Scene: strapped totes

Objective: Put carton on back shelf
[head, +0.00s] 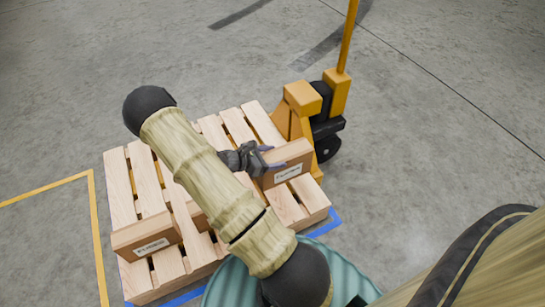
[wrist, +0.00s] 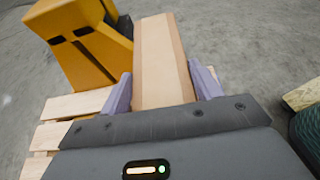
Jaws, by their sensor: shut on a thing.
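A brown carton (head: 288,164) with a white label stands at the right side of a wooden pallet, near the pallet jack. My gripper (head: 264,158) reaches it from the left and is shut on it. In the wrist view the carton (wrist: 162,62) sits between the two purple fingers of my gripper (wrist: 163,92). I cannot tell whether the carton touches the pallet. A second carton (head: 147,236) with a label stands at the pallet's front left. Another carton (head: 198,216) is mostly hidden behind my arm. No back shelf is in view.
The wooden pallet (head: 120,190) lies on grey concrete with blue tape at its front edge. A yellow pallet jack (head: 302,98) stands at its back right, close to the held carton; it also shows in the wrist view (wrist: 80,40). Open floor lies left and behind.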

